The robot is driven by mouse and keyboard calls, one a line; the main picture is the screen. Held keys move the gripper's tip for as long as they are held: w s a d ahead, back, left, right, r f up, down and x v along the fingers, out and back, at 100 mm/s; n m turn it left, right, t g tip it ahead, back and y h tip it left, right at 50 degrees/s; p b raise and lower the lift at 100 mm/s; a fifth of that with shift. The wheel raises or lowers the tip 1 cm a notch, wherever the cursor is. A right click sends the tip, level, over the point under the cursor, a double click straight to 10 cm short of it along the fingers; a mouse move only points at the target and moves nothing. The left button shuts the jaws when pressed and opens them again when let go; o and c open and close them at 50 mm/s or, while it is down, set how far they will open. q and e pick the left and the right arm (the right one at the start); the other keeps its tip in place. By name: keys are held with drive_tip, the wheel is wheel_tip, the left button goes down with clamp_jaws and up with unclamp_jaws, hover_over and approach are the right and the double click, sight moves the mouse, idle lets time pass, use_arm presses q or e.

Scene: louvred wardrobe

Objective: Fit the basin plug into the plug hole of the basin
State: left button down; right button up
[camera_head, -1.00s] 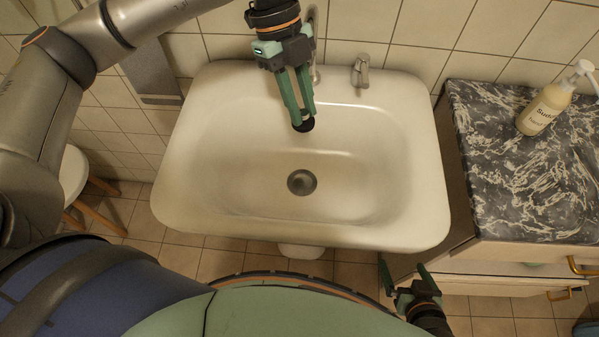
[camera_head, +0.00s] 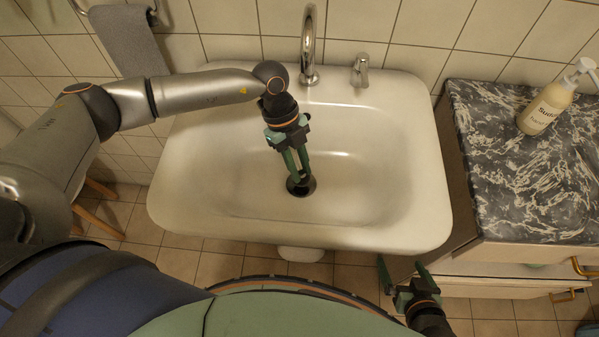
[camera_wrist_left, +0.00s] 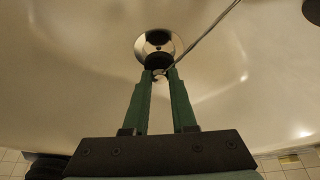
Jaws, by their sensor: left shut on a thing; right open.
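My left gripper (camera_head: 298,180) is shut on the black basin plug (camera_head: 296,189), low inside the white basin (camera_head: 385,200). The plug is between the fingertips, over the left part of the metal plug hole (camera_head: 309,186). In the left wrist view the plug (camera_wrist_left: 158,61) covers the near part of the shiny plug hole (camera_wrist_left: 151,40). A thin chain or cord (camera_wrist_left: 205,33) runs from the fingertips to the upper right. I cannot tell whether the plug touches the hole. My right gripper (camera_head: 400,267) is open and empty, in front of the basin's right front corner.
A curved tap (camera_head: 308,45) and a small lever (camera_head: 361,70) stand at the basin's back edge. A marbled counter (camera_head: 500,160) with a soap bottle (camera_head: 545,108) is on the right. A grey towel (camera_head: 128,40) hangs at the back left.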

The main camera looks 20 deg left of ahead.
use_arm(q)
wheel_tip(320, 180, down, 3)
drive_tip(key=shift+r, duration=0.1)
drive_tip(key=shift+f, duration=0.2)
drive_tip(key=c, duration=0.7)
unclamp_jaws()
drive_tip(key=shift+a+r, duration=0.1)
drive_tip(key=shift+r, duration=0.25)
drive_tip(key=v, duration=1.1)
drive_tip(key=shift+w+r, duration=0.1)
drive_tip(key=shift+r, duration=0.15)
